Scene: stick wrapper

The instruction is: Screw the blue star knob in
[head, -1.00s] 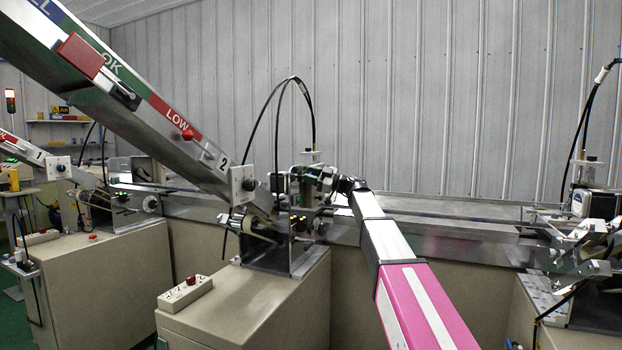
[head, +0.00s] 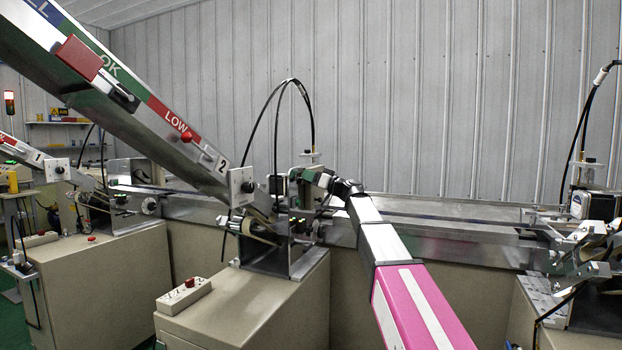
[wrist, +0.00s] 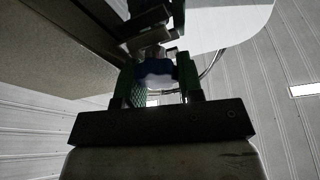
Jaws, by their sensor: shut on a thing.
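The blue star knob (wrist: 155,68) shows in the wrist view between the two green-padded fingers of my gripper (wrist: 158,85). The fingers are shut on it, and its near face looks pale in the light. A dark metal part lies just beyond the knob; how far the knob sits in its hole cannot be seen. In the head view my gripper (head: 306,180) is at the station under the sloped chute marked 2, at the end of my pink and grey arm. The knob is hidden there.
The sloped chute (head: 150,105) passes left of my gripper. A metal bracket (head: 290,258) stands on the beige cabinet (head: 250,300) below. A control box (head: 183,296) with a red button sits in front. A black cable loop (head: 283,85) rises behind. A long conveyor (head: 440,235) runs across.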

